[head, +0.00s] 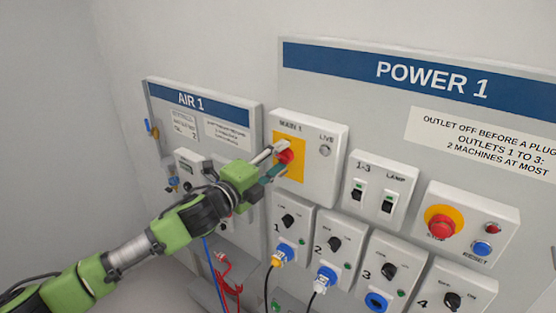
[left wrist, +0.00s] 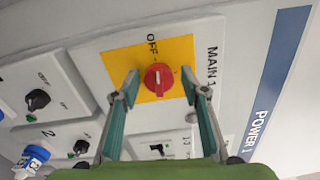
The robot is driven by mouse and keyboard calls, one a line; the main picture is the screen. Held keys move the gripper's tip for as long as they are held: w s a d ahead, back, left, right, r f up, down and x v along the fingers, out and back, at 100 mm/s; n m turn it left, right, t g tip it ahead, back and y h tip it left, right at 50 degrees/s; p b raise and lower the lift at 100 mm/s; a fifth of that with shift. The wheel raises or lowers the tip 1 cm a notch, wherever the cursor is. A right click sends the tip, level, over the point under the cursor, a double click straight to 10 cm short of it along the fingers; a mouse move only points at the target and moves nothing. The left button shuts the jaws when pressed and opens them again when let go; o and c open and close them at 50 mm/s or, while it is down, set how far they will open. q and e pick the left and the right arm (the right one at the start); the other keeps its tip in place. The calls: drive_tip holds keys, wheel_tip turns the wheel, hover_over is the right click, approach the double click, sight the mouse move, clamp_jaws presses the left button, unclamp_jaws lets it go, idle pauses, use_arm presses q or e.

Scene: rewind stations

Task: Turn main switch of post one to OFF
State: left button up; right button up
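The main switch is a red rotary knob (left wrist: 158,78) on a yellow plate (left wrist: 118,66), on the grey box labelled MAIN 1 (head: 324,170) of the POWER 1 board. The word OFF is printed beside the knob on the yellow plate. A pale mark shows on the knob, but I cannot tell exactly which way it points. My left gripper (head: 276,158) is at the knob. In the left wrist view its two fingers (left wrist: 160,76) stand apart on either side of the knob, with yellow showing between each fingertip and the knob. My right gripper is not in view.
A LIVE lamp (head: 324,151) sits right of the switch. A red STOP button (head: 441,224) is at right. The AIR 1 board (head: 235,118) is at left.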

use_arm(q)
drive_tip(key=shift+f, duration=0.2)
drive_tip(key=shift+s+a, duration=0.1)
drive_tip(key=shift+s+a+f, duration=0.1)
drive_tip(key=shift+s+a, duration=0.1)
drive_tip(key=shift+s, duration=0.05)
drive_tip(key=v, duration=0.7)
drive_tip(key=shift+r, duration=0.35)
